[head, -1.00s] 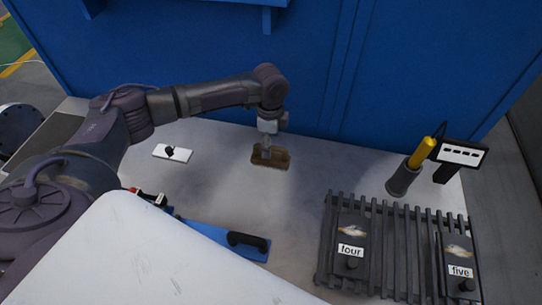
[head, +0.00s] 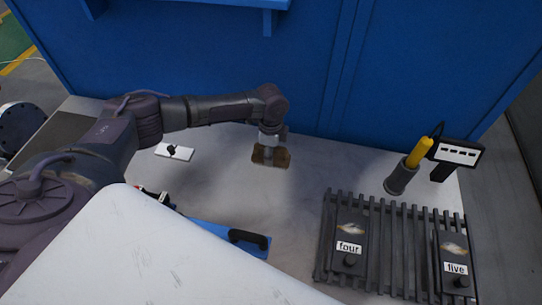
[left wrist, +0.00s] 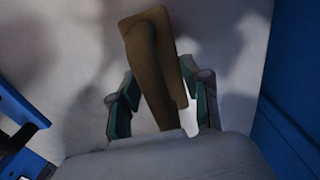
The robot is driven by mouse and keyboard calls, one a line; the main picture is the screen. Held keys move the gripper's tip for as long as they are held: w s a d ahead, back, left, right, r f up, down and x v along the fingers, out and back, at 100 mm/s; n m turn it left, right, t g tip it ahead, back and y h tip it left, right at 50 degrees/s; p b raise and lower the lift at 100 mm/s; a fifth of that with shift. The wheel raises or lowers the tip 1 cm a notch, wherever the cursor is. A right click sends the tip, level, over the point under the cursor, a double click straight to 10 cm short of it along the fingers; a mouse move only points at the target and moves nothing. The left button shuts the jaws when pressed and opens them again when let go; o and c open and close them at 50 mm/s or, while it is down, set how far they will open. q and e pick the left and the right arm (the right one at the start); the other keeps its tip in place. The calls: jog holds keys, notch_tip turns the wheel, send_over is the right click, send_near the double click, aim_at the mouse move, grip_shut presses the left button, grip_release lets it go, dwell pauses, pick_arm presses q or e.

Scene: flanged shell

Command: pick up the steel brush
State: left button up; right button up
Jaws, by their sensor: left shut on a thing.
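The steel brush (head: 281,158) is a brown block, at the back middle of the pale table in the head view. In the left wrist view the brown brush (left wrist: 147,62) runs lengthwise between the two fingers. My left gripper (head: 268,151) comes down on it from above and is shut on it. In the left wrist view the gripper (left wrist: 160,112) has a green-padded finger on each side of the brush. The brush's bristles are hidden, and I cannot tell whether it touches the table. My right gripper is not in view.
A white plate with a black knob (head: 182,153) lies left of the brush. A blue tool with a black handle (head: 249,238) lies in front. At right are a slatted rack (head: 385,250) with plates "four" and "five", and a yellow-handled tool (head: 420,150) in a holder. A blue wall (head: 300,70) stands behind.

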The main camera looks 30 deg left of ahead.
pick_arm(q)
jog(key=shift+c, duration=1.1)
jog(key=shift+r, duration=0.5)
jog(key=r, duration=0.1)
jog(key=d+r+b, duration=0.1)
jog(key=r, duration=0.1)
jog(key=shift+w+d+r+b, duration=0.2)
jog(key=shift+w+r+b, duration=0.1)
jog(key=shift+b, duration=0.1)
jog(key=w+d+r+b, duration=0.2)
jog(key=d+r, duration=0.4)
jog(key=d, duration=0.4)
jog(key=shift+w+r+b, duration=0.25)
jog(key=shift+b, duration=0.1)
